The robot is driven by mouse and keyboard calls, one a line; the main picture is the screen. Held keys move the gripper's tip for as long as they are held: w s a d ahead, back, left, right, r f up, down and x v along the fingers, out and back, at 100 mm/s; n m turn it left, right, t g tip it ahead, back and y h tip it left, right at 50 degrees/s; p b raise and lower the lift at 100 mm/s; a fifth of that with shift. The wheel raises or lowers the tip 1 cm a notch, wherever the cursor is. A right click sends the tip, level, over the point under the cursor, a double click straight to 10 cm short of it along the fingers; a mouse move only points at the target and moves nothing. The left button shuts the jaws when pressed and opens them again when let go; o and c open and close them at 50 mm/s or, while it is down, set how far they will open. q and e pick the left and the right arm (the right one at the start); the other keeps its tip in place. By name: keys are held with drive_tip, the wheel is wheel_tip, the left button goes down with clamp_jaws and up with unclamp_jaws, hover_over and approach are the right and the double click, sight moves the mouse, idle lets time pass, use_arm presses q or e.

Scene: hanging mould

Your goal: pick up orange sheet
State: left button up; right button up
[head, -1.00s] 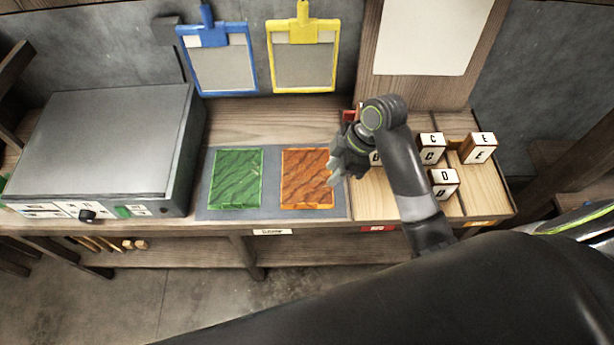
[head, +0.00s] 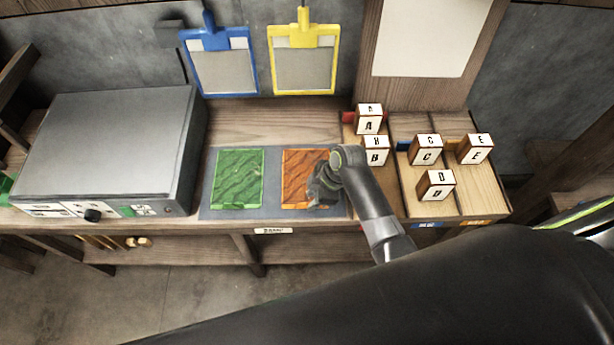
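The orange sheet (head: 297,166) lies flat on the right part of a grey mat (head: 270,212) on the bench. A green sheet (head: 237,178) lies beside it on the left, apart from it. My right gripper (head: 318,196) is over the lower right part of the orange sheet and hides that part. Its fingers are dark and small, so I cannot tell whether they are open or shut, or whether they touch the sheet. My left gripper is not in view.
A grey metal box (head: 110,145) with a knob stands on the left of the bench. A blue frame (head: 222,62) and a yellow frame (head: 304,60) hang on the back wall. Several lettered blocks, including block C (head: 425,149), stand in a wooden tray (head: 478,200) on the right.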

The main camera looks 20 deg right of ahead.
drive_tip(key=shift+x, duration=1.4)
drive_tip(key=shift+c, duration=0.4)
clamp_jaws()
